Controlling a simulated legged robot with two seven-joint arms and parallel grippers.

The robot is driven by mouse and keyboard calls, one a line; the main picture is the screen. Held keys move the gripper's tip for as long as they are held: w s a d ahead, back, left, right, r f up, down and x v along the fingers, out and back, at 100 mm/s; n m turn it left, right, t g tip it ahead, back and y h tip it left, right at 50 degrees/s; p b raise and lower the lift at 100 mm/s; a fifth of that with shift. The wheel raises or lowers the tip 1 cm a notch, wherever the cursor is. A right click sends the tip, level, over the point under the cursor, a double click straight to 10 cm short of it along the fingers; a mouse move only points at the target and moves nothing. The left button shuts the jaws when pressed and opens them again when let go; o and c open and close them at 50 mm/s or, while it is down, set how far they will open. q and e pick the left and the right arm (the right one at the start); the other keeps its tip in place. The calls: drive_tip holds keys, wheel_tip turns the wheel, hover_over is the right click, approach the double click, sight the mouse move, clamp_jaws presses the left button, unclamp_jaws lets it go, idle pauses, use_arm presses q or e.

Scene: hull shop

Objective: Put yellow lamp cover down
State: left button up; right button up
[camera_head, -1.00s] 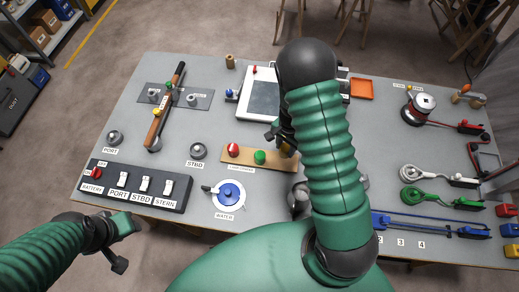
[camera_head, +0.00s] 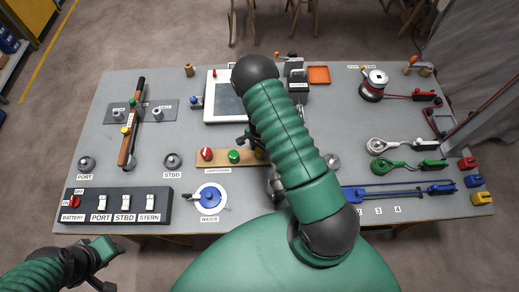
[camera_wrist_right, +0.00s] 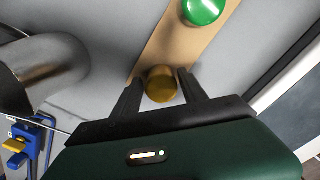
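The yellow lamp cover (camera_wrist_right: 160,86) shows in the right wrist view as a dull amber dome at the end of a tan board (camera_wrist_right: 178,42). My right gripper (camera_wrist_right: 159,77) has one dark finger on each side of it, with narrow gaps that look open. Whether the cover sits fully on the board is hard to tell. The green lamp cover (camera_wrist_right: 203,10) is farther along. In the head view my right arm hides the yellow cover; the red (camera_head: 206,154) and green covers (camera_head: 234,156) stand on the board. My left gripper (camera_head: 106,266) is open and empty off the bench's front-left corner.
A switch box (camera_head: 162,207) and a blue-centred water valve (camera_head: 210,199) lie near the front edge. A white-framed panel (camera_head: 212,95) stands behind the board. Blue rails (camera_head: 390,194) and green and white fittings are at right. The grey bench (camera_head: 200,135) has bare areas between.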

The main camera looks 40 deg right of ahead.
sight(257, 151)
drive_tip(key=shift+o, duration=0.9)
drive_tip(key=shift+w+a, duration=0.1)
drive_tip(key=shift+a, duration=0.2)
drive_tip(key=shift+w+a+r, duration=0.15)
drive_tip(key=shift+w+a, duration=0.05)
drive_tip(key=shift+a, duration=0.15)
drive_tip(key=r, duration=0.2)
drive_tip(key=d+r, duration=0.1)
drive_tip(key=r, duration=0.2)
drive_tip(key=r+b, duration=0.1)
drive_tip(key=r, duration=0.1)
drive_tip(key=shift+d+r, duration=0.15)
drive_tip(key=shift+r, duration=0.25)
use_arm(q)
drive_tip(key=shift+a+f, duration=0.5)
drive_tip(key=shift+f, duration=0.15)
use_arm(e)
drive_tip(key=s+a+r+n+t, duration=0.1)
drive_tip(key=s+a+r+n, duration=0.3)
drive_tip(key=a+r+n, duration=0.4)
drive_tip(key=s+a+r+n+t, duration=0.1)
drive_tip(key=s+a+r+n, duration=0.3)
drive_tip(key=a+r+n, duration=0.5)
drive_tip(key=shift+r+t, duration=0.3)
drive_tip(key=shift+r, duration=0.45)
use_arm(q)
drive_tip(key=shift+w+f, duration=0.1)
drive_tip(key=shift+w, duration=0.1)
use_arm(e)
drive_tip(key=shift+w+a, duration=0.1)
